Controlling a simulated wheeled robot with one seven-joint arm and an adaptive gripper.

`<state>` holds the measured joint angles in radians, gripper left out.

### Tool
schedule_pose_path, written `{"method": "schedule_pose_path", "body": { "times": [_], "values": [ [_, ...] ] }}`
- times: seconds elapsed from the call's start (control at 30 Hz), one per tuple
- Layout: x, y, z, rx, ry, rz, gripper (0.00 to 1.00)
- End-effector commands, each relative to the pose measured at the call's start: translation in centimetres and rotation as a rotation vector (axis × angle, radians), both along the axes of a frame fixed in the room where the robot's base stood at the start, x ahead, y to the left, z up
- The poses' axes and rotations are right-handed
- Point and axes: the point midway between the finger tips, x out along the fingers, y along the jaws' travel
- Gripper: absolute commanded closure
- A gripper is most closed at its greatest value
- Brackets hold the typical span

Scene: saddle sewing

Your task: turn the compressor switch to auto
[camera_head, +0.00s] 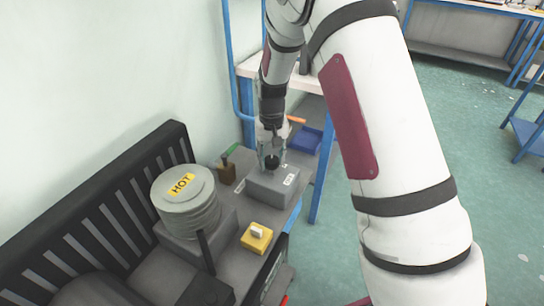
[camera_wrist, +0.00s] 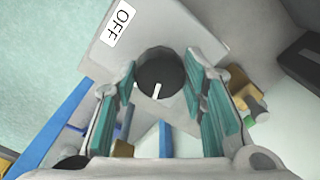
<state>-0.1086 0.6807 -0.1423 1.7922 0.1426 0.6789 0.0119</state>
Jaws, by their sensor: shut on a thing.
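The compressor switch is a grey box (camera_head: 272,186) on the dark machine, with a round black knob (camera_head: 271,162) on top. In the wrist view the black knob (camera_wrist: 158,75) carries a white pointer line aimed toward the bottom of the picture. A white OFF label (camera_wrist: 121,26) lies up and left of the knob, and the pointer is turned away from it. No AUTO label is readable. My gripper (camera_head: 271,158) points down over the box. In the wrist view its teal-padded fingers (camera_wrist: 160,70) stand on both sides of the knob, shut on it.
A yellow box with a white switch (camera_head: 257,237) stands in front of the grey box. A ribbed cylinder marked HOT (camera_head: 187,200) is at left. A brown block with a green handle (camera_head: 227,168) stands behind. A blue tray (camera_head: 306,140) rests on the shelf beyond.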

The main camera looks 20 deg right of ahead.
Motion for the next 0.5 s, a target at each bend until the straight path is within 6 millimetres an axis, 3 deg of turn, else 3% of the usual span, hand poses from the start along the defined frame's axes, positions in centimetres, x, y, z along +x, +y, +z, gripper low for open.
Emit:
{"method": "schedule_pose_path", "body": {
  "times": [0.5],
  "values": [
    [0.02,0.06,0.05,0.0,0.0,-0.346,0.89]
  ]
}}
